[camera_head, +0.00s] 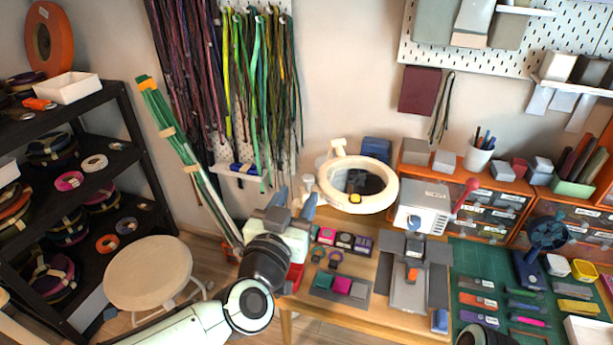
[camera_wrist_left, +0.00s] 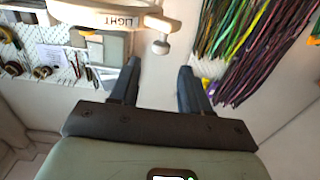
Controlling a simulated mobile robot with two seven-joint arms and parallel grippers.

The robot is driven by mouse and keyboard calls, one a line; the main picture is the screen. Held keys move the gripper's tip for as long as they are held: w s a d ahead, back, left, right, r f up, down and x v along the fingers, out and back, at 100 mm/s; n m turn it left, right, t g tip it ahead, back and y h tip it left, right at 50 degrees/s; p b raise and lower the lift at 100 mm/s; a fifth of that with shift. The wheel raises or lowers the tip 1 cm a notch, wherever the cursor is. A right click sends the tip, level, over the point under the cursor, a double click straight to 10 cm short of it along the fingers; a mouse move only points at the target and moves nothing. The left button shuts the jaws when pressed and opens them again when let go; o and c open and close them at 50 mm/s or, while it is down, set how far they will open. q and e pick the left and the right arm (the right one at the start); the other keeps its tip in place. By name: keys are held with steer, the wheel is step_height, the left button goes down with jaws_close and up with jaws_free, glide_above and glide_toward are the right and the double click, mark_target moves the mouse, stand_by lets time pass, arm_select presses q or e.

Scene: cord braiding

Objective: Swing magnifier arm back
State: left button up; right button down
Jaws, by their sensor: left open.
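The magnifier is a cream ring lamp (camera_head: 391,189) on an arm, standing over the back left of the workbench in the head view. In the left wrist view its white rim (camera_wrist_left: 105,17), marked LIGHT, shows at the top, with a white knob (camera_wrist_left: 160,45) on its side. My left gripper (camera_head: 294,197) is left of the ring in the head view, apart from it. Its two dark fingers (camera_wrist_left: 159,68) are open and empty in the left wrist view, just below the knob. A dark round part at the head view's bottom edge may be my right arm; its gripper does not show.
The wooden workbench (camera_head: 330,309) carries small boxes, a grey jig (camera_head: 408,290) and a green mat (camera_head: 470,258). Hanging cords (camera_head: 262,90) are behind my left gripper. A round stool (camera_head: 148,272) and a black shelf (camera_head: 95,170) stand at left.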

mark_target(306, 180)
arm_select(q)
steer(key=x, duration=0.7)
steer(key=shift+w+d+p, duration=0.15)
steer(key=shift+w+p, duration=0.15)
jaws_close()
